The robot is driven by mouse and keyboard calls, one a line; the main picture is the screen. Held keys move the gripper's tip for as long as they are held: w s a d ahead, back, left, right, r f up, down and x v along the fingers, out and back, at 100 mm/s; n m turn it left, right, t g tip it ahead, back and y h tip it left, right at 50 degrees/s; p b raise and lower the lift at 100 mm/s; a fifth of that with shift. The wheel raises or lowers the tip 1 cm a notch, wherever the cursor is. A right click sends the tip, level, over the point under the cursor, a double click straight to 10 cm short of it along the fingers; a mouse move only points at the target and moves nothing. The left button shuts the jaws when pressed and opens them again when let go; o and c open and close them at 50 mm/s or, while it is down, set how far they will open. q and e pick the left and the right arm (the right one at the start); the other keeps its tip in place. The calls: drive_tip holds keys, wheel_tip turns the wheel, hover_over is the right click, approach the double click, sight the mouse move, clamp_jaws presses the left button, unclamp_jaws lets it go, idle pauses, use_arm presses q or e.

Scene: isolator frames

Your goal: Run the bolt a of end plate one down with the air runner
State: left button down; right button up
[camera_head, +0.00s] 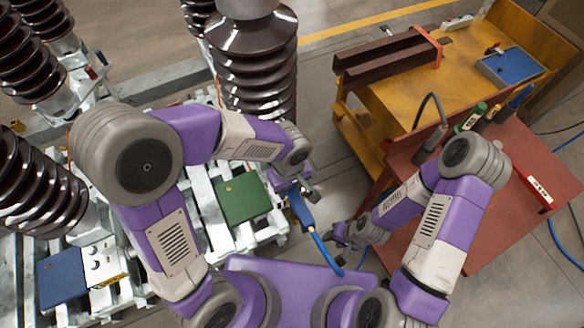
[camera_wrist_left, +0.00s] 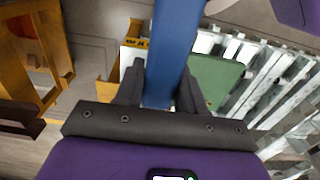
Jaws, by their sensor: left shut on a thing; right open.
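My left gripper (camera_head: 291,184) is shut on the blue air runner (camera_head: 302,211), right of the green plate in the head view. In the left wrist view the runner's blue body (camera_wrist_left: 173,45) stands between the two dark fingers of the left gripper (camera_wrist_left: 160,92). A blue hose (camera_head: 325,252) hangs from the runner. The runner's working end is hidden by the gripper and arm. The green plate (camera_head: 243,199) lies on the pale metal frame; it also shows in the left wrist view (camera_wrist_left: 217,82). I cannot make out bolt a or tell which plate is end plate one. My right gripper (camera_head: 346,238) is open and empty.
Dark ribbed insulators (camera_head: 255,65) rise behind and left of the frame (camera_head: 215,235). A blue plate (camera_head: 62,279) and white box (camera_head: 99,260) are at lower left. A red table (camera_head: 480,225) with tools and an orange cart (camera_head: 400,103) stand right. Floor shows between.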

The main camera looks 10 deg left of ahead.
use_arm(q)
drive_tip(key=shift+s+f+b, duration=0.2)
drive_tip(key=shift+f+b, duration=0.4)
drive_tip(key=shift+f, duration=0.3)
wheel_tip(320, 180, down, 2)
drive_tip(key=shift+f+b, duration=0.1)
drive_tip(key=shift+b, duration=0.6)
drive_tip(key=shift+r, duration=0.2)
drive_tip(key=shift+f+b, duration=1.2)
drive_tip(key=shift+b, duration=0.1)
drive_tip(key=shift+f+b, duration=0.25)
drive_tip(key=shift+b, duration=0.35)
idle(1.9)
